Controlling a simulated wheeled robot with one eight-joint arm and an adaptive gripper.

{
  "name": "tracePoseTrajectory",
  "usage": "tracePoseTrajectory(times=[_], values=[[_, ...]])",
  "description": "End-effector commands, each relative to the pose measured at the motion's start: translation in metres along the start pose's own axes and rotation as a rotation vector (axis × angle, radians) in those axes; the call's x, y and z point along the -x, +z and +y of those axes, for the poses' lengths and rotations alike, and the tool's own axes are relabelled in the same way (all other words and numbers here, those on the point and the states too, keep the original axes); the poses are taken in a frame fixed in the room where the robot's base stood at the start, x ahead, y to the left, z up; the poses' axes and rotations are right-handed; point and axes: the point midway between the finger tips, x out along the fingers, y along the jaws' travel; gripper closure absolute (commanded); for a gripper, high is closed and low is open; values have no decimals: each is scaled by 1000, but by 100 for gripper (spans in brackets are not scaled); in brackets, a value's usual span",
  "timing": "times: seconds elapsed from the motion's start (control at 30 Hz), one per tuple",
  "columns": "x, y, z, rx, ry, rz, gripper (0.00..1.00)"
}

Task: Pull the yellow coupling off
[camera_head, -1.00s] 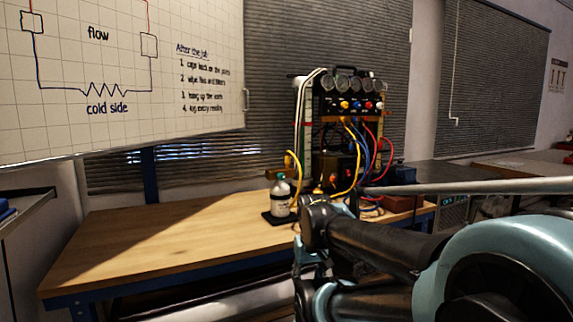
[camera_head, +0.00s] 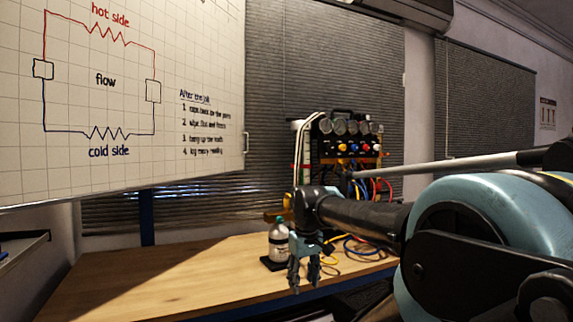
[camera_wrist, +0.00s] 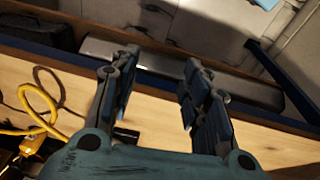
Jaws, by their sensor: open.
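The gauge rig (camera_head: 346,135) stands at the back of the bench with gauges and a row of coloured fittings. One of these is a yellow coupling (camera_head: 342,148); at this size I cannot tell how its hose is attached. A yellow hose (camera_head: 333,245) hangs down to the bench, partly hidden by my arm. In the wrist view, a looped yellow hose (camera_wrist: 40,112) with a yellow block-like end (camera_wrist: 32,145) lies left of my gripper. My gripper (camera_head: 304,284) points down near the bench's front edge, open and empty, apart from the rig. Its fingers also show in the wrist view (camera_wrist: 160,75).
Blue and red hoses (camera_head: 360,247) lie behind my arm. The bench's left part (camera_head: 150,285) is clear. A whiteboard (camera_head: 120,100) is at left.

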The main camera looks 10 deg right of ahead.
Motion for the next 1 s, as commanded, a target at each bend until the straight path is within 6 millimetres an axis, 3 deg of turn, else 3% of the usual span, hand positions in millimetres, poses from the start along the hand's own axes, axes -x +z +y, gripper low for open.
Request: tracePoseTrajectory(times=[0.1,0.5,0.8,1.0], values=[[44,-38,13,124,-6,-14,57],[162,-155,54,550,-39,-56,57],[232,-238,83,868,-76,-78,57],[268,-288,101,1078,-106,-88,57]])
